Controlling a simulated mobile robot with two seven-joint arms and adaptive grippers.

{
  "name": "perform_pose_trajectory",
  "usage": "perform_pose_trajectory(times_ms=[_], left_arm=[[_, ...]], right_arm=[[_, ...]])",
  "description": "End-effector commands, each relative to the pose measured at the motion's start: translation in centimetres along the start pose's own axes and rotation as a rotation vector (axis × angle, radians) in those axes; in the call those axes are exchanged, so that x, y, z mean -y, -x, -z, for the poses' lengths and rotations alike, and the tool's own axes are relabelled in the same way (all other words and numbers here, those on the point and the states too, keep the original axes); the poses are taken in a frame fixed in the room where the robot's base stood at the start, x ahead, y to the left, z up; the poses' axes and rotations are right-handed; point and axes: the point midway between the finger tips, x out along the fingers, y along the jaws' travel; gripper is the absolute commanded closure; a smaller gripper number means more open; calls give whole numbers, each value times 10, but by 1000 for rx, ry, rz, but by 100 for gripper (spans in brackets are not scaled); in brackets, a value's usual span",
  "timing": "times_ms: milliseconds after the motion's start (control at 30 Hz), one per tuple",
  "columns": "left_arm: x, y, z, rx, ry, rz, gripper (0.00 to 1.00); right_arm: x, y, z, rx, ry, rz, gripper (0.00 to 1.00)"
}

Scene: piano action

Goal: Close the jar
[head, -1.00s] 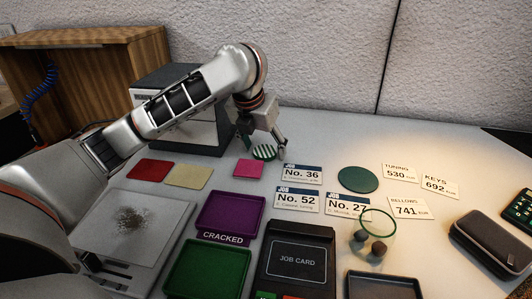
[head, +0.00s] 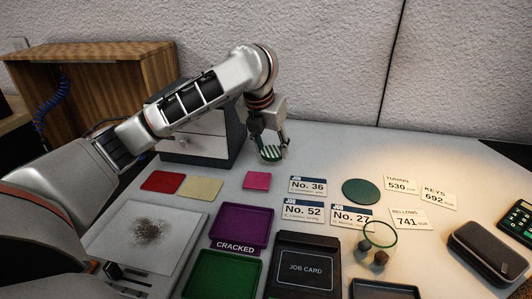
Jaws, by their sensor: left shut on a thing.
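The glass jar (head: 380,238) stands open at the right front of the table, with a few dark brown balls inside. My left gripper (head: 270,146) is shut on a green-and-white striped lid (head: 271,154). It holds the lid at the back of the table, left of and well behind the jar, apart from it. The fingers hide part of the lid. My right gripper is not in view.
A dark green disc (head: 360,191) and job cards (head: 308,186) lie between lid and jar. Purple (head: 243,226) and green trays (head: 222,275) and a job card device (head: 306,265) fill the front. A dark case (head: 490,250) lies right of the jar.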

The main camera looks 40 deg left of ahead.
Motion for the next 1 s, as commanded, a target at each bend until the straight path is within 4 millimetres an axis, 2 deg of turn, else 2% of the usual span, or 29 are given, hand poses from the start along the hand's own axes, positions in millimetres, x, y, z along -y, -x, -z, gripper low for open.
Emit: perform_pose_trajectory(times_ms=[33, 100, 200, 400, 667, 1000], left_arm=[[0, 33, -14, 26, 4, 8, 67], [0, 54, -22, 30, 5, 9, 67], [0, 82, -33, 30, 6, 9, 67], [0, 121, -49, 20, 4, 5, 67], [0, 144, -59, 7, 1, 2, 67], [0, 144, -60, 0, 0, 0, 67]], right_arm=[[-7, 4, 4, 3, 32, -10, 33], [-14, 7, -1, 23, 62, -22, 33], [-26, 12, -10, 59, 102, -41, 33], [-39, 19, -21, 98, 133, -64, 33], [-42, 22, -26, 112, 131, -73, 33], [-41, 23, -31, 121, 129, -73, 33]])
